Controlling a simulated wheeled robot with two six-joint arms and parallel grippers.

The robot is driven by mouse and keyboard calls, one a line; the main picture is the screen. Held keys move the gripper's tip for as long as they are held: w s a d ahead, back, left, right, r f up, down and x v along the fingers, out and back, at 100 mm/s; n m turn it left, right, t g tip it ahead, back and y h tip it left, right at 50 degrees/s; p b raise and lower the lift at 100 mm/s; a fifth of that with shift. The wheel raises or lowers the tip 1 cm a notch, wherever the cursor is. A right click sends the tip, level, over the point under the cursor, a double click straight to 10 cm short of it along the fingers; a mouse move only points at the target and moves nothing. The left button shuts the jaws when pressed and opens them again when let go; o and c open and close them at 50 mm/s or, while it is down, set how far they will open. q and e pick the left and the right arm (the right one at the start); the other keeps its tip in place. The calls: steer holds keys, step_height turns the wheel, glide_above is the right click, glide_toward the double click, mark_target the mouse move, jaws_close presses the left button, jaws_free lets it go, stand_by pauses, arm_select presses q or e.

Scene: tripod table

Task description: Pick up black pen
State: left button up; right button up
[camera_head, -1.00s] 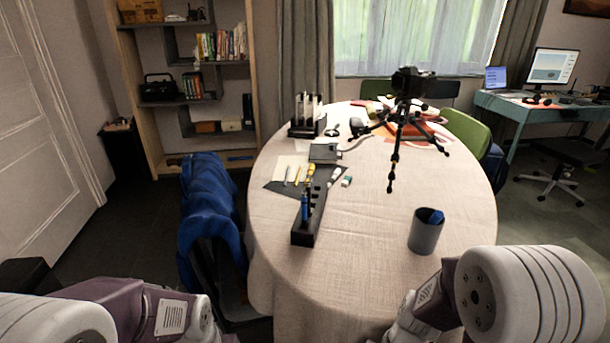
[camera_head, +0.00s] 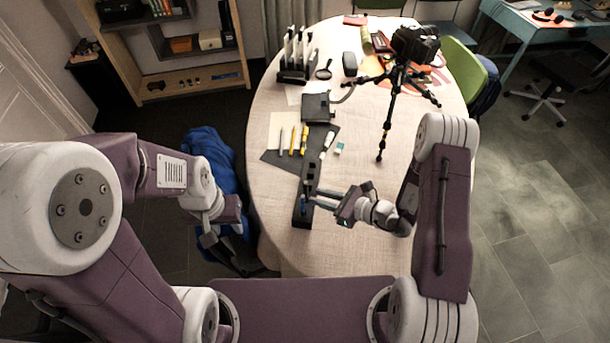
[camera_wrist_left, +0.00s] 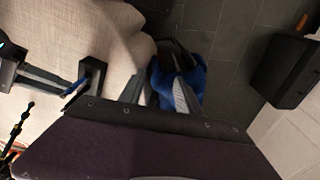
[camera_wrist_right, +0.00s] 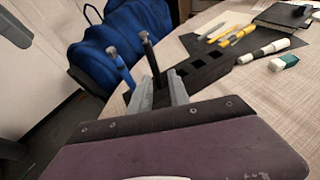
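The black pen (camera_wrist_right: 151,56) stands upright in a slot of the black pen holder (camera_wrist_right: 206,70), seen in the right wrist view. A blue pen (camera_wrist_right: 120,66) stands just left of it. My right gripper (camera_wrist_right: 162,90) is open, its two fingers pointing at the holder, with the black pen between or just beyond their tips; contact cannot be told. In the head view my right gripper (camera_head: 313,198) reaches the holder (camera_head: 303,211) from the right. My left gripper (camera_head: 221,244) is off the table's left side; in the left wrist view its fingers (camera_wrist_left: 158,92) are apart and empty.
A blue jacket (camera_head: 215,165) hangs beside the table under my left arm.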

mark_target(298, 197)
steer(key=shift+s+a+f, duration=0.1)
steer(key=shift+s+a, duration=0.1)
steer(key=shift+a, duration=0.4)
steer(key=shift+s+a, duration=0.2)
steer(key=shift+a, duration=0.35)
steer(key=shift+w+a+f, duration=0.3)
steer(key=shift+w+f, duration=0.05)
steer(key=shift+w, duration=0.25)
steer(key=shift+w+a+f, duration=0.25)
steer(key=shift+w+f, duration=0.05)
steer(key=shift+w, duration=0.3)
steer(key=x, duration=0.2)
steer(key=p+x, duration=0.1)
steer(key=shift+a+r, duration=0.15)
steer(key=shift+a, duration=0.3)
steer(key=shift+w+a, duration=0.15)
steer(key=shift+w, duration=0.05)
steer(key=shift+w+f, duration=0.15)
steer(key=shift+f, duration=0.05)
jaws_close()
arm_select(q)
steer(key=shift+s+r, duration=0.6)
steer(key=shift+r, duration=0.05)
arm_select(e)
steer(key=shift+r, duration=0.1)
